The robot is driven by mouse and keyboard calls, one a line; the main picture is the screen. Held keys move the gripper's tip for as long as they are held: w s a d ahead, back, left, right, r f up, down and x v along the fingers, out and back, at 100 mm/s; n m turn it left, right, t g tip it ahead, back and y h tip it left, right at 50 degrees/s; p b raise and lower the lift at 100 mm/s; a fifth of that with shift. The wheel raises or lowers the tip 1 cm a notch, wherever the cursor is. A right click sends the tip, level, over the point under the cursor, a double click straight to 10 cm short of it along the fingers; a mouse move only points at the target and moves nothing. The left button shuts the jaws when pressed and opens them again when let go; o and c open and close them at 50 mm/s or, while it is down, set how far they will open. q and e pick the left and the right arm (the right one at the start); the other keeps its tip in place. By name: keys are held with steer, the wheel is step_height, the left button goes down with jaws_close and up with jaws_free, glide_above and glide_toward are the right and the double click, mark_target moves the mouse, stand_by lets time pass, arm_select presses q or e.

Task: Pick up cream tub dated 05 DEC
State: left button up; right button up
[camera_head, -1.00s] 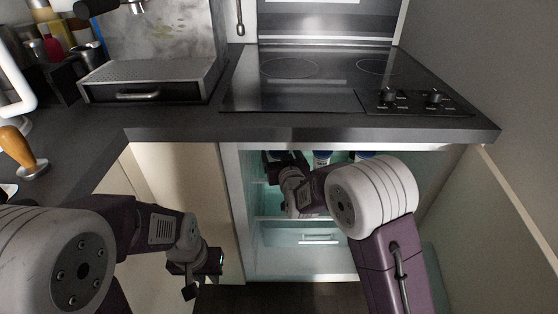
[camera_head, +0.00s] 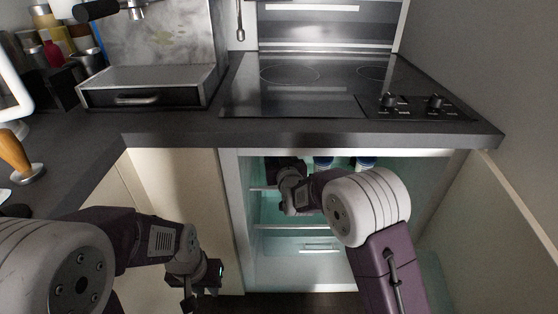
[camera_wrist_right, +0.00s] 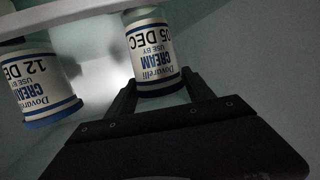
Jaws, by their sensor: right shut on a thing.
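The cream tub dated 05 DEC (camera_wrist_right: 153,50) is a white cylinder with blue bands; its label reads upside down in the right wrist view. My right gripper (camera_wrist_right: 160,88) is shut on it, with a dark finger at either side of its near end. In the head view my right arm reaches into the open fridge under the counter, and its fingers are hidden there. A similar tub dated 12 DEC (camera_wrist_right: 38,85) stands to the left in the wrist view. My left gripper (camera_head: 203,280) hangs in front of the cabinet; its finger opening is unclear.
The counter edge (camera_head: 320,137) overhangs the fridge. Blue-and-white containers (camera_head: 366,163) stand on its upper shelf, and a pale shelf edge (camera_wrist_right: 75,22) crosses the wrist view. The open door (camera_head: 500,215) is at right, a cabinet panel (camera_head: 180,185) at left.

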step_height(320, 180, up, 4)
steer(key=shift+f+p, duration=0.1)
steer(key=shift+p, duration=1.1)
steer(key=f+b+v, duration=0.1)
steer(key=b+v, duration=0.1)
steer(key=v, duration=0.6)
steer(key=f+b+v, duration=0.2)
steer(key=v, duration=0.7)
steer(key=shift+s+d+f+b, duration=0.2)
steer(key=shift+s+f+b, duration=0.2)
steer(key=shift+s, duration=0.3)
